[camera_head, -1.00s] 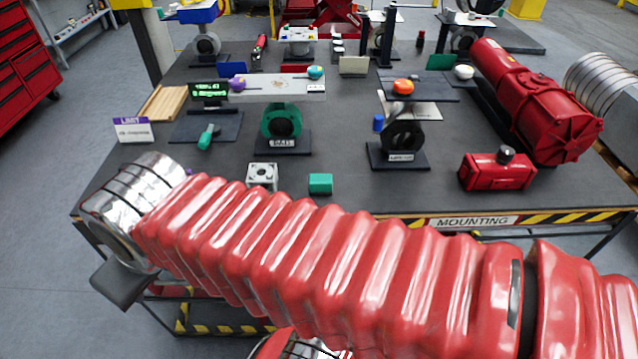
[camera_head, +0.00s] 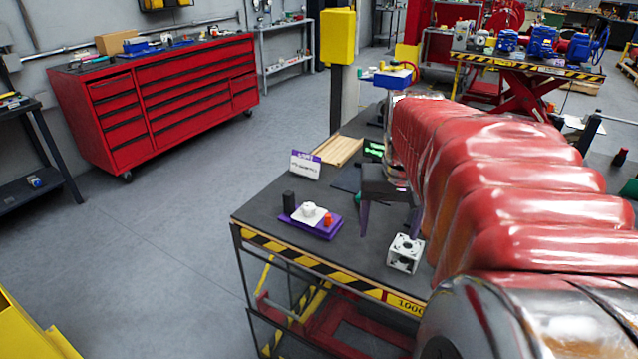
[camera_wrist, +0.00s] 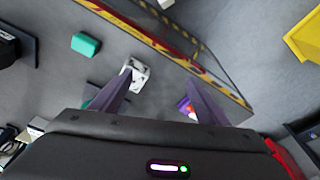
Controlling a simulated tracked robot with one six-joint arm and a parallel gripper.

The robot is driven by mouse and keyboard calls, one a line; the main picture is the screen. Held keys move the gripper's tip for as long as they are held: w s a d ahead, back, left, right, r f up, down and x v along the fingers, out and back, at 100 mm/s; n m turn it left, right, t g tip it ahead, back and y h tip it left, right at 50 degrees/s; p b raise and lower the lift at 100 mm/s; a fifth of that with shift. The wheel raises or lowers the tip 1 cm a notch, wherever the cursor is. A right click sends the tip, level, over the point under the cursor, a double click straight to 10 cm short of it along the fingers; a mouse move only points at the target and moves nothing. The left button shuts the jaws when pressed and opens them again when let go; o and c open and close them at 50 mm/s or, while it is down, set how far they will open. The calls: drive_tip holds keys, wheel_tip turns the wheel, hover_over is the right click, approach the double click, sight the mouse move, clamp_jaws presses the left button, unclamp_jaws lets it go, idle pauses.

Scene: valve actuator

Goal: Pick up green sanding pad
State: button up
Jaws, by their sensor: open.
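In the wrist view a plain green block (camera_wrist: 86,44), which may be the sanding pad, lies on the grey table at upper left, outside the jaws. A second green thing (camera_wrist: 89,102) shows only in part behind the left finger; I cannot tell what it is. My gripper (camera_wrist: 160,76) is open and empty, its two dark fingers apart above the table. The green block is hidden there, behind my arm.
A white holed cube (camera_head: 405,253) stands near the table's front edge; it also shows beside the left fingertip (camera_wrist: 135,76). A purple tray (camera_head: 318,229) with small parts lies left of the gripper. A label stand (camera_head: 305,165) and a wooden tray (camera_head: 338,150) are behind.

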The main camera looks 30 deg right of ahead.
drive_tip(key=s+d+f+m, duration=0.1)
drive_tip(key=s+d+m, duration=0.1)
drive_tip(key=s+d, duration=0.3)
drive_tip(key=s+d+f+m+g+y, duration=0.1)
drive_tip(key=s+d, duration=0.4)
drive_tip(key=d, duration=0.8)
drive_tip(key=shift+s+f+m+g, duration=0.25)
drive_tip(key=shift+f+m, duration=0.3)
drive_tip(key=shift+m, duration=0.35)
drive_tip(key=shift+f, duration=4.3)
drive_tip(key=shift+a+f, duration=0.15)
drive_tip(key=shift+f, duration=2.45)
drive_tip(key=c, duration=1.2)
